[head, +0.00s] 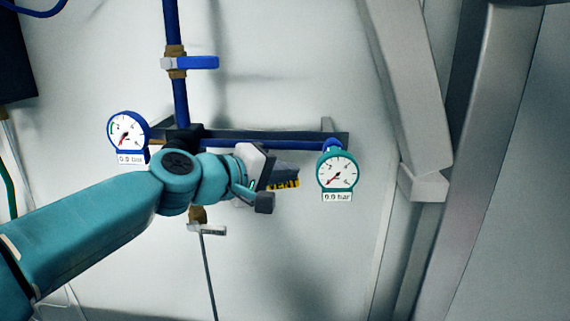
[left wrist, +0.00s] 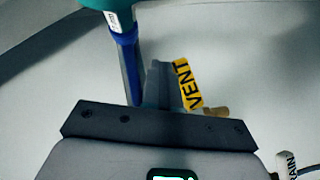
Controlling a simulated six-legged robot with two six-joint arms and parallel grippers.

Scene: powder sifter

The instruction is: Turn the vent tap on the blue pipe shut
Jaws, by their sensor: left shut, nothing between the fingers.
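The yellow VENT tag (head: 284,184) shows beside my left gripper (head: 284,171) in the head view. It also shows in the left wrist view (left wrist: 187,84), right of the fingers (left wrist: 165,83). A small brass piece (left wrist: 215,111) sticks out just below the tag there. My left gripper is shut and empty, in front of the blue pipe (left wrist: 126,60). In the head view the arm and gripper hide most of the vent tap, so its handle position cannot be told. I cannot tell whether the fingers touch it. My right gripper is not in view.
A blue-handled valve (head: 198,62) sits on the upright pipe above. A blue-rimmed gauge (head: 127,132) hangs left and a teal gauge (head: 337,172) right, close to the gripper. A white-tagged fitting (head: 207,230) is below. Grey beams (head: 405,80) stand at the right.

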